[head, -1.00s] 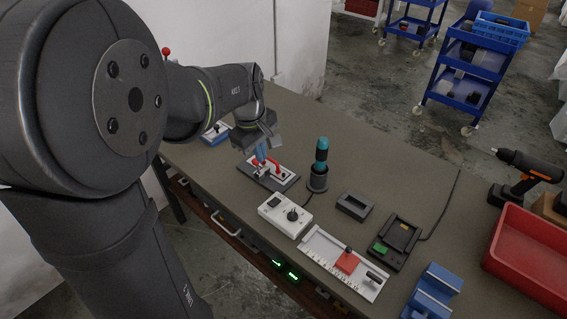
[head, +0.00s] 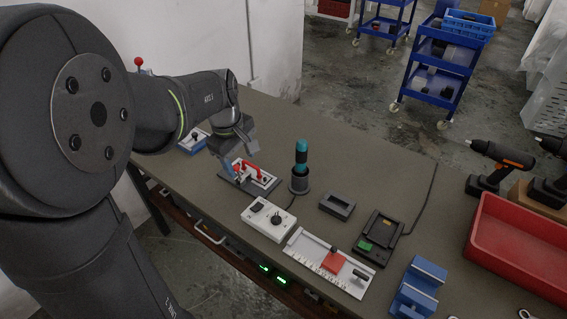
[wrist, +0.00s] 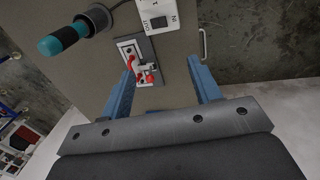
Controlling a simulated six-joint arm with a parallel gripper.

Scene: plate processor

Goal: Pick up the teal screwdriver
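The teal screwdriver (head: 301,153) stands upright in a dark round holder (head: 299,184) on the table, its teal handle up. In the wrist view the screwdriver (wrist: 63,38) shows at the upper left, outside the space between my fingers. My gripper (head: 231,176) is to the left of the screwdriver, above the board with the red-handled clamp. In the wrist view the two blue fingers of my gripper (wrist: 163,78) are wide apart with nothing held between them. The screwdriver's shaft is hidden in the holder (wrist: 97,17).
The red-handled toggle clamp (head: 250,177) lies below my gripper. A white control box (head: 268,219), a white ruled fixture (head: 328,263), a black charger (head: 376,238) and a small dark tray (head: 337,205) stand near the holder. A red bin (head: 520,250) is at right.

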